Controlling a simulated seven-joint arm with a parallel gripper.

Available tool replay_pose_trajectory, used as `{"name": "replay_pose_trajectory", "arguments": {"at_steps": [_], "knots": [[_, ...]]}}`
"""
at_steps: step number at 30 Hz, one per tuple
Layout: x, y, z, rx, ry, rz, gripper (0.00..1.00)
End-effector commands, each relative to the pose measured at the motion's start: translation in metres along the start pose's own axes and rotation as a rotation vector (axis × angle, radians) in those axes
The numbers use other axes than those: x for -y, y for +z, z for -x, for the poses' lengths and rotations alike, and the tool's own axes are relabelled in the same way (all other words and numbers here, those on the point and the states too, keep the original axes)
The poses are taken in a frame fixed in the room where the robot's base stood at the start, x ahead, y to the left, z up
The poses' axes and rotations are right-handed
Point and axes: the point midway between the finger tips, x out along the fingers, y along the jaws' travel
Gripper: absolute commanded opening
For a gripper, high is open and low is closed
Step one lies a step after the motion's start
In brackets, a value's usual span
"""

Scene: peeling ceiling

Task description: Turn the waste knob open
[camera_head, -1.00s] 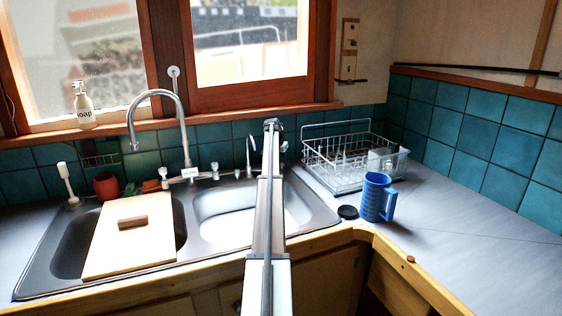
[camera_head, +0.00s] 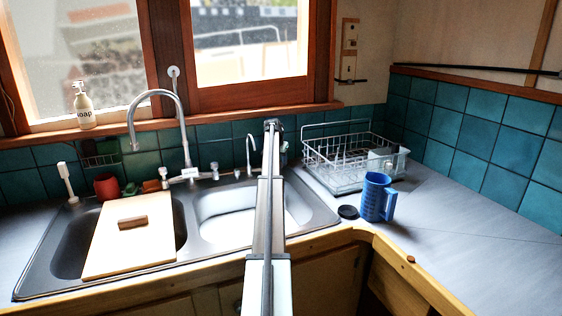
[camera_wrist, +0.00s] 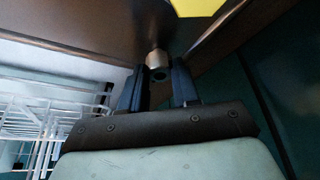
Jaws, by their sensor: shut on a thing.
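My gripper (camera_wrist: 159,68) shows in the wrist view, with one dark finger on each side of a small round metal knob (camera_wrist: 157,58). The jaws are shut on this knob. It has a dark centre and sits against a brown surface; I take it to be the waste knob. In the head view my arm rises up the middle, in front of the sink (camera_head: 215,240). The gripper's fingers and the held knob cannot be made out there.
A cutting board (camera_head: 130,238) covers part of the left basin. A wire dish rack (camera_head: 350,158) and a blue mug (camera_head: 373,197) stand right of the sink, beside a black lid (camera_head: 348,212). A curved faucet (camera_head: 183,130) stands behind. The right counter (camera_head: 470,235) is mostly clear.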

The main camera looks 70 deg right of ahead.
Motion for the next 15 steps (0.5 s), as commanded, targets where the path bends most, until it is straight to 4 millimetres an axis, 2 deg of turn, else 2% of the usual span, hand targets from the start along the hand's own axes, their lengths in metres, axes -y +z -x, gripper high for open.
{"name": "replay_pose_trajectory", "arguments": {"at_steps": [7, 15], "knots": [[-0.0014, 0.0000, 0.0002, 0.001, -0.040, 0.097, 0.00], [-0.0009, -0.0001, 0.0002, 0.000, -0.046, 0.113, 0.00]]}}
